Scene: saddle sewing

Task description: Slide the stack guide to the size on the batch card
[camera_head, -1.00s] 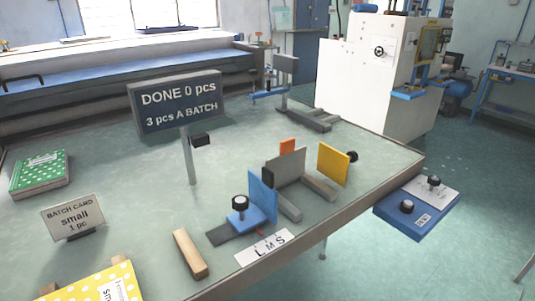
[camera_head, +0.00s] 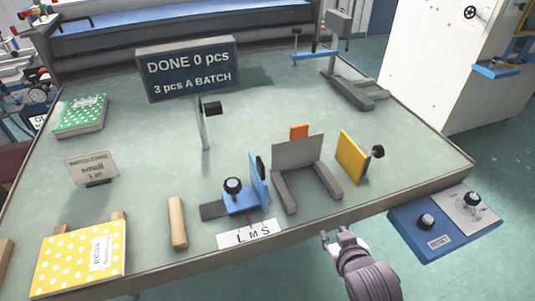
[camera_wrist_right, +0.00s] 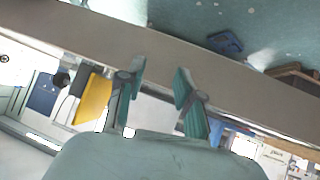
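The stack guide is a blue upright plate on a blue block (camera_head: 242,203) with a black knob (camera_head: 233,185), on a dark rail. Its small red pointer is above the white scale (camera_head: 250,234) marked L, M, S, near the M; the exact reading is hard to tell. The batch card (camera_head: 91,167) reads "small", "1 pc". My right gripper (camera_head: 335,236) is just off the table's front edge, right of and apart from the guide. In the right wrist view its fingers (camera_wrist_right: 160,70) are apart with nothing between them. My left gripper is not in view.
Right of the guide stand a grey bracket (camera_head: 298,155) and a yellow plate (camera_head: 351,158) with a black knob. A wooden block (camera_head: 178,222) lies left of the guide. The sign (camera_head: 188,68) reads "DONE 0 pcs". A blue control panel (camera_head: 420,232) juts from the front edge.

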